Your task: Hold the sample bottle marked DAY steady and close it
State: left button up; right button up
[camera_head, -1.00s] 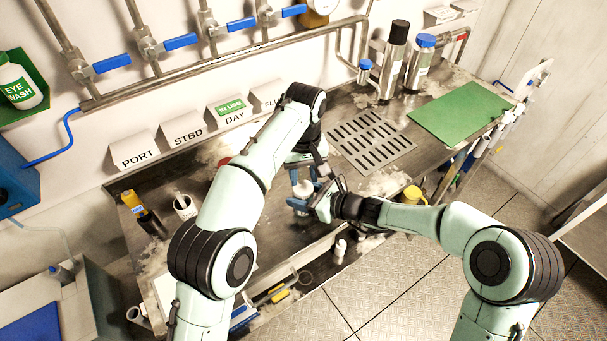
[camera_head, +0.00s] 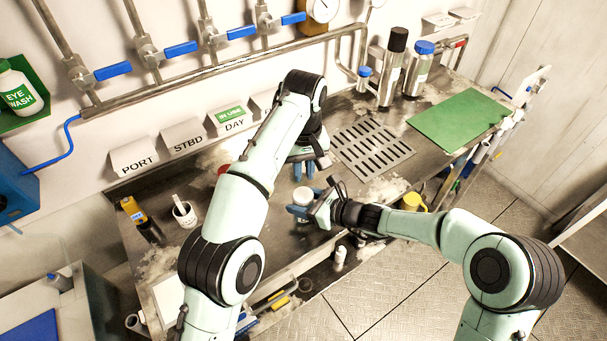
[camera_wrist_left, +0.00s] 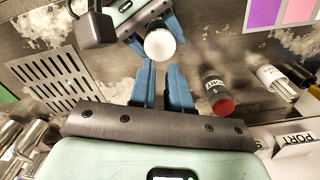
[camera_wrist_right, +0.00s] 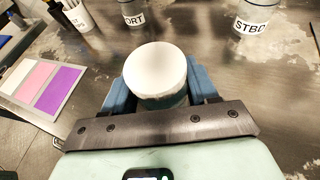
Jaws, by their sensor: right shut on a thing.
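The sample bottle with a white cap (camera_wrist_right: 155,72) stands upright between the blue fingers of my right gripper (camera_head: 303,206), which is shut on it. The white cap covers its top; no DAY marking on it can be read, and I cannot tell how tight the cap is. The bottle also shows in the head view (camera_head: 303,195) and the left wrist view (camera_wrist_left: 160,45). My left gripper (camera_head: 306,167) is just behind the bottle, apart from it. In the left wrist view its fingers (camera_wrist_left: 161,72) are a little apart with nothing between them.
A drain grate (camera_head: 372,150), green mat (camera_head: 458,116) and tall bottles (camera_head: 393,68) lie to the right. Tent signs, one reading DAY (camera_head: 234,126), line the back.

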pick_arm(q)
jog(key=o, duration=0.6)
jog(key=shift+c, duration=0.2)
pick_arm(e)
grip_shut()
jog(key=o, duration=1.6)
grip_release()
jog(key=shift+d, duration=0.1)
pick_arm(q)
jog(key=shift+r, duration=0.2)
pick_arm(e)
jog(key=v, duration=1.3)
jog(key=shift+r, duration=0.15)
